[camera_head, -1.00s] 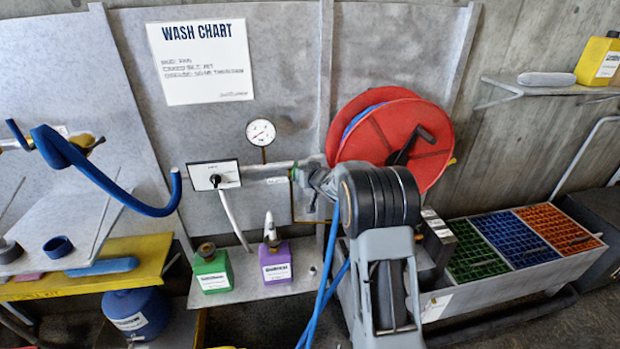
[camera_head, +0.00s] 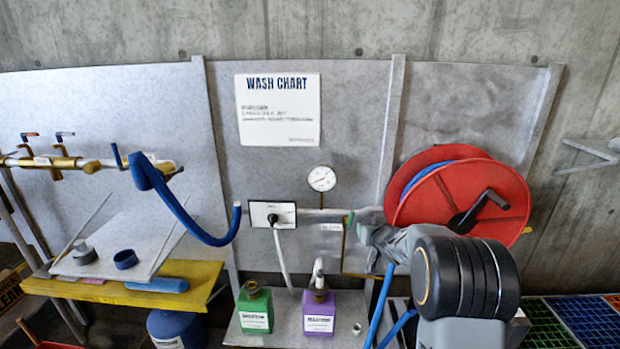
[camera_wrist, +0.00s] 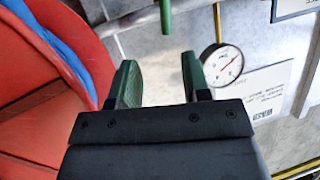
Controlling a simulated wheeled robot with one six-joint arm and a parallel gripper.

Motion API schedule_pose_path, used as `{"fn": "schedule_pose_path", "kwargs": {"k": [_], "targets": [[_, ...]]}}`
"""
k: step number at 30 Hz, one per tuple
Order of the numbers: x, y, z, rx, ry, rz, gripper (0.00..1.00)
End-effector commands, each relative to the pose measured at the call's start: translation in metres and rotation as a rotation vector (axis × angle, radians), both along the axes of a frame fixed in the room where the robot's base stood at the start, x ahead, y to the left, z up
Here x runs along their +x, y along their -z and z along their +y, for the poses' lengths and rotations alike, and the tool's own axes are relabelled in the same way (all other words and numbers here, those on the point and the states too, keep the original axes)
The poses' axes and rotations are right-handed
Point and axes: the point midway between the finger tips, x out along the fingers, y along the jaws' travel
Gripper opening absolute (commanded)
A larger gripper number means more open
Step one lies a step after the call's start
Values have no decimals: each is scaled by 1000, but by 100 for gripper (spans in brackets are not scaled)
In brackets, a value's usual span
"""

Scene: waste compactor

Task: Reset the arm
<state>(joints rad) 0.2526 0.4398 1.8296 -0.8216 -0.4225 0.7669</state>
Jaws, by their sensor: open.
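My gripper (camera_wrist: 160,82) shows in the wrist view with two green fingers spread apart and nothing between them. Beyond the fingers are a grey panel, a short green piece (camera_wrist: 165,15) and the round pressure gauge (camera_wrist: 222,64). The red hose reel (camera_wrist: 40,85) is close on the left of that view. In the head view my arm reaches up at the lower right, in front of the panel and below the red reel (camera_head: 425,195). There my fingers are hidden or too small to tell. The gauge (camera_head: 321,178) is left of my arm.
A green bottle (camera_head: 254,308) and a purple bottle (camera_head: 319,312) stand on a low shelf left of my arm. Blue hose (camera_head: 385,300) hangs beside my arm. A yellow shelf (camera_head: 120,292) is at the left. Coloured grid bins (camera_head: 590,320) are at the lower right.

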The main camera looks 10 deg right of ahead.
Motion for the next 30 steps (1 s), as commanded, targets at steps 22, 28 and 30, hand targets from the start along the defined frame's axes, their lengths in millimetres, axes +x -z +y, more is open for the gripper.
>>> {"fn": "schedule_pose_path", "kwargs": {"k": [22, 28, 30], "targets": [[-331, 14, 76, -123, 32, 1006, 44], [-353, -5, 95, -103, -6, 922, 44], [-354, -12, 98, -110, -14, 892, 44]]}}
